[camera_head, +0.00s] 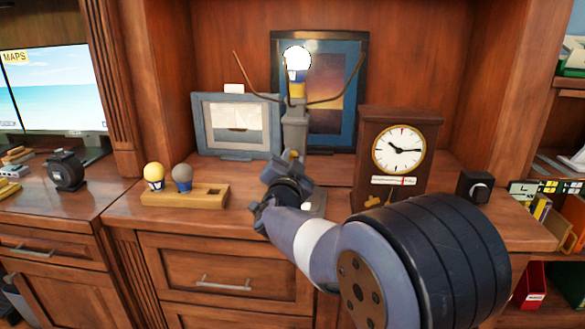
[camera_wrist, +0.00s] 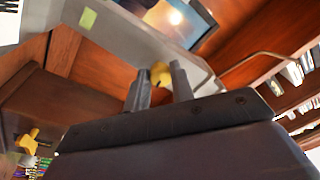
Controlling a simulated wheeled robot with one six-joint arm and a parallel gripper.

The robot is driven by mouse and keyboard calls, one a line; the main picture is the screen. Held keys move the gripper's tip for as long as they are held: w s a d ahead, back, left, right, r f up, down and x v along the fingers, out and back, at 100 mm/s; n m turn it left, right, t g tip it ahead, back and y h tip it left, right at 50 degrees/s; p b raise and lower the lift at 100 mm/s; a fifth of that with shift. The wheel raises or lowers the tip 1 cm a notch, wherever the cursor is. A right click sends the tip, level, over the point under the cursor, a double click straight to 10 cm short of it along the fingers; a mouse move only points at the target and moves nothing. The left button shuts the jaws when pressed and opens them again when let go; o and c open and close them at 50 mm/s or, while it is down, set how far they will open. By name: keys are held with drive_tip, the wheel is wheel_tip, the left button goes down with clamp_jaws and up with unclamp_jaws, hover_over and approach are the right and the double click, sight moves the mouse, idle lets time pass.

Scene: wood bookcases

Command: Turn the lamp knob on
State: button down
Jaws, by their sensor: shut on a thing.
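The lamp (camera_head: 295,125) stands upright on the cabinet top, a grey post with thin bare arms and a bulb (camera_head: 297,59) on top. The bulb looks bright white, as if lit. My gripper (camera_head: 290,157) is at the front of the post, below the bulb. In the wrist view the yellow knob (camera_wrist: 160,72) sits between my two fingertips, against the grey lamp body (camera_wrist: 135,45), and my gripper is shut on it. In the head view my gripper hides the knob and the lower post. Part of the lamp base (camera_head: 315,203) shows beside my arm.
A clock (camera_head: 399,150) stands close on the right. Two framed pictures (camera_head: 236,125) (camera_head: 345,75) stand behind the lamp. A wooden holder (camera_head: 186,196) with a yellow and a grey bulb lies left. The cabinet top between holder and lamp is clear.

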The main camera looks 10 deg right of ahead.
drive_tip(key=shift+m+h+b, duration=0.3)
drive_tip(key=shift+m+b, duration=0.1)
drive_tip(key=shift+m, duration=0.6)
drive_tip(key=c, duration=1.2)
unclamp_jaws()
drive_tip(key=shift+c, duration=0.2)
drive_tip(key=p+v, duration=0.1)
drive_tip(key=v, duration=1)
drive_tip(key=shift+w+r, duration=0.1)
drive_tip(key=shift+w, duration=0.05)
